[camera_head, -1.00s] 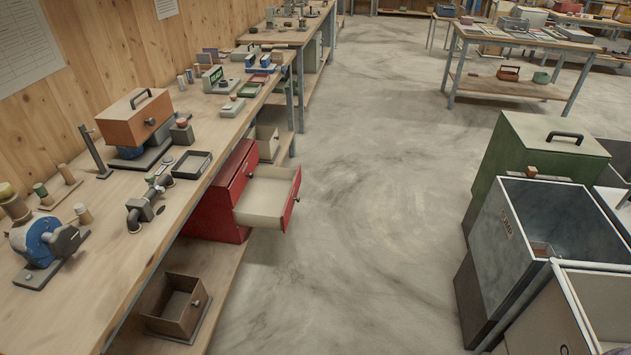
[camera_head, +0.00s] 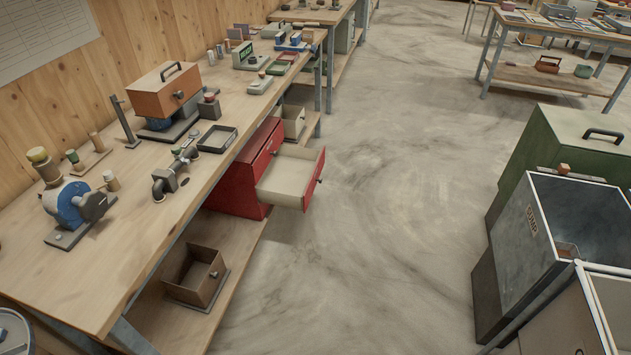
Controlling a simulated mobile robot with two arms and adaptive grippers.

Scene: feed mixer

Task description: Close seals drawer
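A red cabinet (camera_head: 233,187) stands on the lower shelf of the long wooden bench at the left. One of its drawers (camera_head: 290,178) is pulled out over the aisle, with a cream inside that looks empty and a red front with a dark knob. I cannot read a label on it, so I cannot tell if it is the seals drawer. Neither of my grippers is in view.
The bench (camera_head: 85,293) carries a blue pump, a valve and an orange-topped box. An open brown box (camera_head: 195,278) sits on the lower shelf. A grey sump tank (camera_head: 525,245) and a green bin (camera_head: 550,150) stand at right. The concrete floor (camera_head: 390,200) between is clear.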

